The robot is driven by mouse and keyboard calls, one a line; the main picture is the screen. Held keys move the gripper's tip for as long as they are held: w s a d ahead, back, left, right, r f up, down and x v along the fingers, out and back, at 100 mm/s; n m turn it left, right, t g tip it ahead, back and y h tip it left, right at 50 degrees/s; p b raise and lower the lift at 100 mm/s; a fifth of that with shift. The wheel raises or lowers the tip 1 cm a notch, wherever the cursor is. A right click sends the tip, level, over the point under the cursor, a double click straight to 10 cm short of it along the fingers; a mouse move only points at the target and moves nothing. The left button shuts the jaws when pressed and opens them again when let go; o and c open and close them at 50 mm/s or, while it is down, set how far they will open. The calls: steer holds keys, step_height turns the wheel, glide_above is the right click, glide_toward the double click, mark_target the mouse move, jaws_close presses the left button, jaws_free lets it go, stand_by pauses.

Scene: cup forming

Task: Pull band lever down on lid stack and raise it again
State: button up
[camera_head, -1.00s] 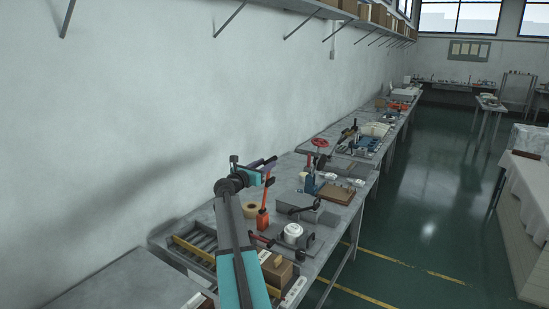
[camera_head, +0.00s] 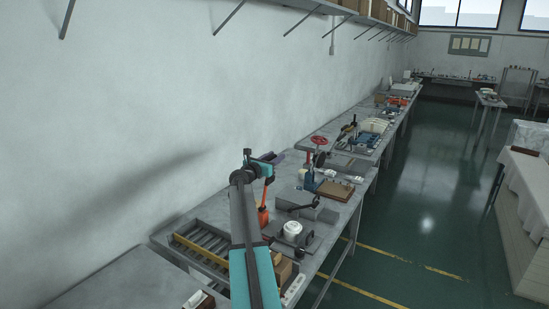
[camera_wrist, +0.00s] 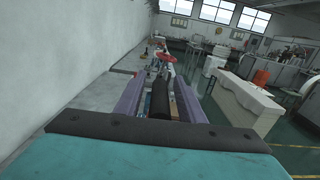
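My gripper (camera_head: 277,158) is up in the air over the bench, near the wall, with its purple fingers pointing away from me. In the wrist view my gripper (camera_wrist: 160,103) is open, its two fingers apart. A black rounded piece shows between them; I cannot tell whether it is touched. A white round stack (camera_head: 292,229), perhaps the lid stack, sits on a dark plate on the bench, below and right of my gripper. A bent black lever (camera_head: 304,207) shows just behind it. An upright orange lever (camera_head: 264,199) stands below my gripper, partly hidden by my arm.
A grey roller tray (camera_head: 205,250) with a yellow bar lies at the bench's near left. A blue clamp (camera_head: 309,180), a brown board (camera_head: 335,190) and a red handwheel (camera_head: 318,140) stand farther along. The wall runs close on the left; the floor right of the bench is open.

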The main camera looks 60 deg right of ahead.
jaws_close()
steer(key=s+f+m+b, duration=0.3)
steer(key=s+f+b, duration=0.1)
steer(key=s+b, duration=0.25)
steer(key=s+f+m+b, duration=0.3)
steer(key=s+b, duration=0.3)
steer(key=s, duration=0.1)
steer(key=s+f+m+b, duration=0.5)
steer(key=s+f+b, duration=0.3)
steer(key=f+b, duration=0.5)
steer(key=shift+m+b, duration=0.4)
steer(key=shift+b, duration=0.6)
steer(key=shift+a+f, duration=0.1)
